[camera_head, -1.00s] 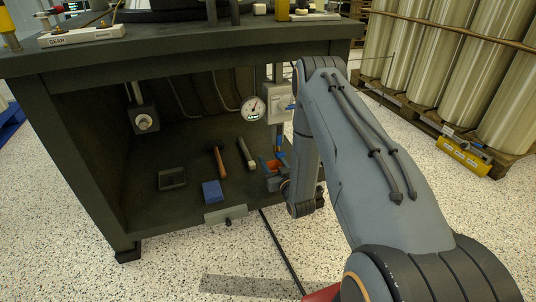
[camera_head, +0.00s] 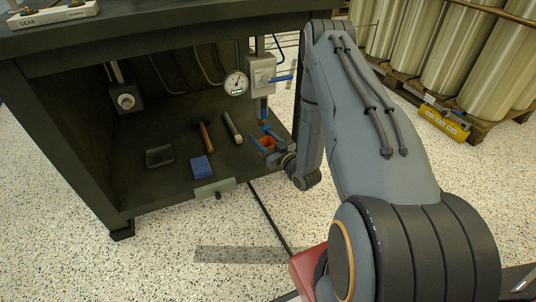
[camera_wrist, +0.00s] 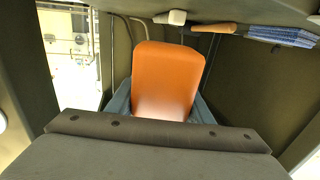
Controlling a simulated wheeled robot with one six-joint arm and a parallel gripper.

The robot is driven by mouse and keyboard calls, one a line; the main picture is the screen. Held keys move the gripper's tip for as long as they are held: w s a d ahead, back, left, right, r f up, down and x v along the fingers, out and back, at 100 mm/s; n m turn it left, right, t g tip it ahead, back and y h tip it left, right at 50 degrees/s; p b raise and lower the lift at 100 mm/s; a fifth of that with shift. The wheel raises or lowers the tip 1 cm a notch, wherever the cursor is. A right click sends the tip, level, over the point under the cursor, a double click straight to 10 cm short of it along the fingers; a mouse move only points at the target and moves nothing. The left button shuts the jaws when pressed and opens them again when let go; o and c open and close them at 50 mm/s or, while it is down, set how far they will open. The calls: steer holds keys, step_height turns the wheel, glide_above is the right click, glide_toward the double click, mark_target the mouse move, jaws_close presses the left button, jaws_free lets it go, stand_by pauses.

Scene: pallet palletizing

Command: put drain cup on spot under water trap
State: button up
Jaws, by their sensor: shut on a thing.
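The drain cup (camera_head: 267,143) is orange, and my gripper (camera_head: 271,146) is shut on it at the right side of the bench's lower bay. In the wrist view the orange cup (camera_wrist: 168,75) fills the middle, between the grey fingers (camera_wrist: 160,108). A grey box with blue fittings (camera_head: 262,75) hangs above, with a dark vertical pipe and a blue lower part, likely the water trap (camera_head: 264,116). The cup is just below this blue part in the picture; the gap in depth cannot be told. The spot under the trap is not discernible, partly covered by cup and gripper.
A pressure gauge (camera_head: 236,83) hangs left of the grey box. Open floor (camera_head: 160,260) lies in front.

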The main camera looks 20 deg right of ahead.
steer(key=w+r+n+y+b, duration=0.2)
steer(key=w+b, duration=0.1)
steer(key=w, duration=0.4)
steer(key=shift+g, duration=0.4)
steer(key=shift+s+f+b, duration=0.15)
steer(key=shift+f+b, duration=1.2)
steer(key=shift+f, duration=0.25)
steer(key=shift+s+f+b, duration=0.1)
steer(key=shift+f+b, duration=1.2)
steer(key=shift+f, duration=0.25)
steer(key=shift+f, duration=0.55)
steer(key=o, duration=1.2)
